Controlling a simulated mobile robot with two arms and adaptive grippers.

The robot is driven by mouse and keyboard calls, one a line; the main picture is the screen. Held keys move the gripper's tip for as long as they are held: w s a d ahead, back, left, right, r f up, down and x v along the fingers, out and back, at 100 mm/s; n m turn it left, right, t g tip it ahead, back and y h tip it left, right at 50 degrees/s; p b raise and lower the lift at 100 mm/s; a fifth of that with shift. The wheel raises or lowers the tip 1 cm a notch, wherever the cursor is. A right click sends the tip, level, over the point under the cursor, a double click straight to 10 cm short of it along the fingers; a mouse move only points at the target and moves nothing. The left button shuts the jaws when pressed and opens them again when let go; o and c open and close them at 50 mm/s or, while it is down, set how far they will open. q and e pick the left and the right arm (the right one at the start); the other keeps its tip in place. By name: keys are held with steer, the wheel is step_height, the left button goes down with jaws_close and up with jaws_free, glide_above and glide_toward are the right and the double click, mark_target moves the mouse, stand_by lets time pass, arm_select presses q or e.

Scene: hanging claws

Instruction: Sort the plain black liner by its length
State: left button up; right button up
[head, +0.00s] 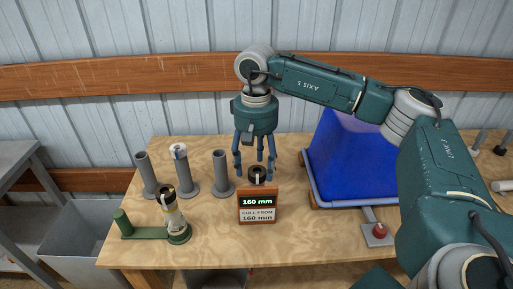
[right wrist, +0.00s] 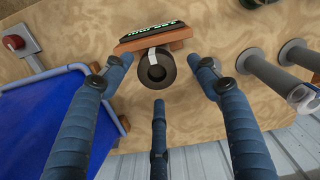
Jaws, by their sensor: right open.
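A black liner (head: 257,172), a short hollow cylinder, stands behind a small wooden gauge (head: 258,216) whose display reads 160 mm, above a plate reading "CULL FROM 160 mm". In the right wrist view the liner (right wrist: 153,72) shows its round open end, with a pale strip along its side. The gauge hides its lower part in the head view. My right gripper (head: 255,168) hangs pointing down over the liner, its three blue fingers spread. In the right wrist view the fingers (right wrist: 160,85) stand apart around the liner, without visible contact. My left gripper is out of view.
Several grey posts (head: 220,172) stand at left, one with a pale sleeve (head: 180,153). A green stand (head: 145,231) holds a pale, black-topped piece (head: 172,212). A blue bin (head: 345,165) is close on the right, with a red button (head: 380,231) before it. A grey bin (head: 80,225) stands left.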

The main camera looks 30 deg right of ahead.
steer(key=shift+s+f, duration=0.25)
steer(key=shift+s, duration=0.1)
steer(key=shift+w+f, duration=0.1)
steer(key=shift+w, duration=0.05)
steer(key=shift+c, duration=0.3)
steer(key=c, duration=1.2)
steer(key=o, duration=0.6)
jaws_close()
steer(key=shift+r+p, duration=0.4)
steer(key=shift+r, duration=0.25)
